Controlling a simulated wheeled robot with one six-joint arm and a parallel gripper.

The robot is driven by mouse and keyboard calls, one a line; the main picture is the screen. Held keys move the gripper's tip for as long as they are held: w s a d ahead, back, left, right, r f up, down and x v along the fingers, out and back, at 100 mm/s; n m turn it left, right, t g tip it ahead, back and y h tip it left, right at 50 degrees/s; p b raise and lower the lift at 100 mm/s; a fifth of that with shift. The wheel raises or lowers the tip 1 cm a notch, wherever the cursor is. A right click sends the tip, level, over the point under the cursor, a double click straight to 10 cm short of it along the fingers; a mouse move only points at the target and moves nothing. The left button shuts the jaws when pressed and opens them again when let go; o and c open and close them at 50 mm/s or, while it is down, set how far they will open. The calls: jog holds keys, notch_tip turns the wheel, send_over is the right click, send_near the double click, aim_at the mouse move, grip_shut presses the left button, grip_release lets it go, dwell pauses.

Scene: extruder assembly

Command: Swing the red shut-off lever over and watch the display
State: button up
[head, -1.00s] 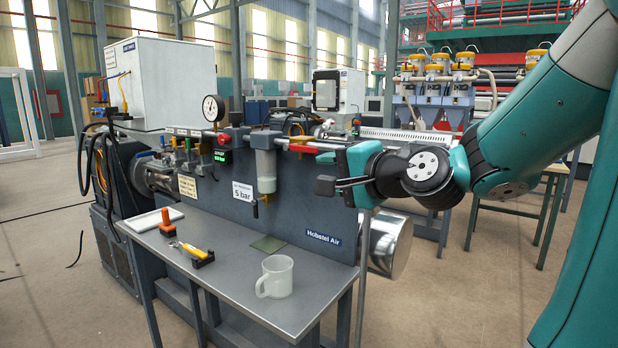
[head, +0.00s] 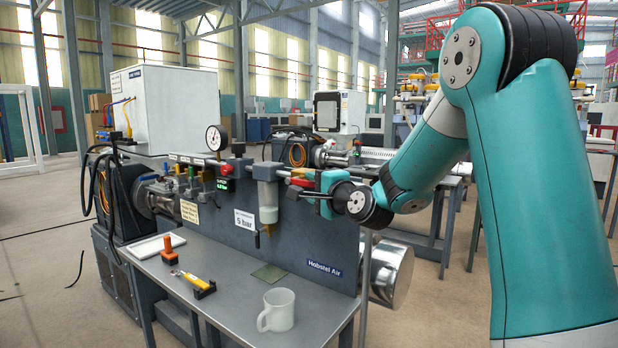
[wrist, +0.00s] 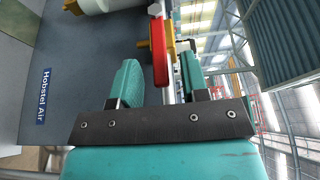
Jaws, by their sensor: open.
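The red lever (head: 302,182) is on the pipe along the top of the grey panel, right of the clear filter bowl. In the wrist view the red lever (wrist: 160,58) lies between the two teal fingers, toward the tips, with a gap on the left finger's side. My gripper (head: 294,189) is open around it; it also shows in the wrist view (wrist: 160,75). I cannot tell whether the right finger touches the lever. The small display (head: 224,184) with green digits is on the panel, left of the bowl; its digits are too small to read.
A round gauge (head: 214,138) stands above the panel. A "5 bar" sign (head: 244,219) hangs below. The grey bench (head: 225,306) holds a white mug (head: 277,310), a yellow-handled tool (head: 197,282) and an orange-handled item (head: 169,251).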

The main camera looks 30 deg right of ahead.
aim_at(302, 183)
jog(key=shift+w, duration=1.35)
grip_shut()
jog(key=shift+r+p, duration=0.1)
jog(key=shift+p, duration=0.3)
